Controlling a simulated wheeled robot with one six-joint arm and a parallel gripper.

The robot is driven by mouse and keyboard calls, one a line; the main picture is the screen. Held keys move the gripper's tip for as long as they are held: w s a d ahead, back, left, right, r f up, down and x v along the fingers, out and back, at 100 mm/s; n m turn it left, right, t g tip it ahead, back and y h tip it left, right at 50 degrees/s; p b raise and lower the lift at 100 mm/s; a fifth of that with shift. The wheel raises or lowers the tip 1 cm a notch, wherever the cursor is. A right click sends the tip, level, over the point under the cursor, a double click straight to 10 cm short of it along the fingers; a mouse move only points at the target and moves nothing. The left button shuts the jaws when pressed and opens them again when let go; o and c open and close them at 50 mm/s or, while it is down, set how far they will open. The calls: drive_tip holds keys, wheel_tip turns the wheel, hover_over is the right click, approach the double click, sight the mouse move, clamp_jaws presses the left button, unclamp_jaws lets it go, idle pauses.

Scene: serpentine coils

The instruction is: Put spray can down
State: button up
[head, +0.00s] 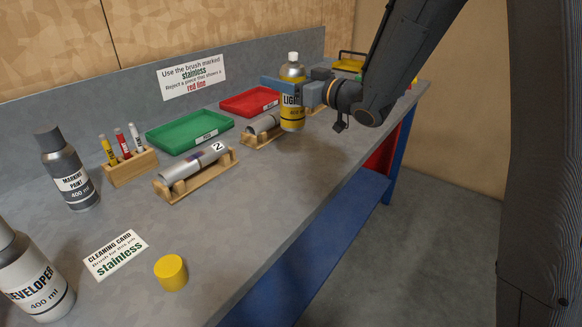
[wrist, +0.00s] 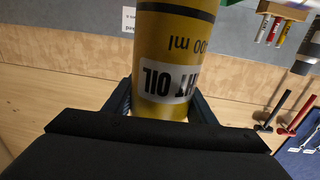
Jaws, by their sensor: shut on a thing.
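The spray can (head: 292,112) is yellow with a silver top, a white cap and a label reading "LIGHT". My gripper (head: 287,90) is shut around its upper body, and the can is upright. Its base overlaps the far wooden cradle in the head view; I cannot tell whether it touches the bench (head: 235,215). In the wrist view the can (wrist: 165,60) fills the middle between the dark fingers (wrist: 163,108), with its lettering upside down.
A cradle with piece "2" (head: 195,172), another cradle (head: 262,132), a green tray (head: 190,133) and a red tray (head: 250,102) stand near the can. Marking paint (head: 68,170), developer (head: 32,275) and a yellow cap (head: 171,272) are nearer. The front-middle bench is clear.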

wheel_tip(320, 180, down, 10)
drive_tip(key=p, duration=0.1)
drive_tip(key=shift+s+a, duration=0.15)
drive_tip(key=shift+a, duration=0.05)
idle(0.4)
drive_tip(key=shift+f, duration=0.1)
drive_tip(key=o, duration=1.3)
drive_tip(key=b, duration=0.2)
approach(302, 123)
drive_tip(key=x, duration=0.5)
